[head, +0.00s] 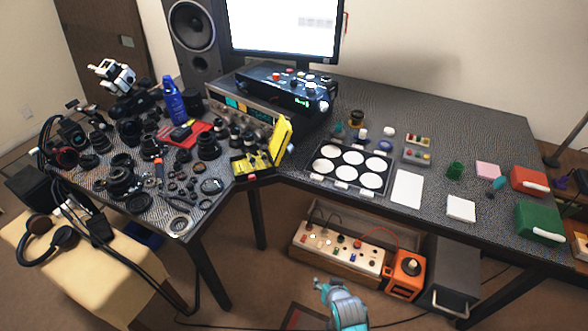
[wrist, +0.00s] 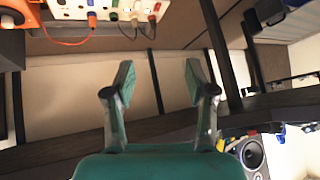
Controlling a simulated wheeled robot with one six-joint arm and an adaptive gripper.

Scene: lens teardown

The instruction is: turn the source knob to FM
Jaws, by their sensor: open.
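A silver receiver (head: 243,112) with a lit green display stands at the back of the desk, below the monitor. A black unit (head: 284,84) with several coloured knobs sits on top of it. The labels are too small to read, so I cannot tell which knob is the source knob or where it points. My gripper (wrist: 160,82) is open and empty in the wrist view, its two teal fingertips well apart with nothing between them. In the head view my teal arm shows low at the bottom edge, in front of the desk and far from the receiver.
Yellow boxes (head: 281,139) stand before the receiver's right side. Camera lenses and parts crowd the left desk. A tray of white discs (head: 353,168) lies right of the corner. Under the desk are a panel with knobs (head: 338,245) and an orange box (head: 406,273).

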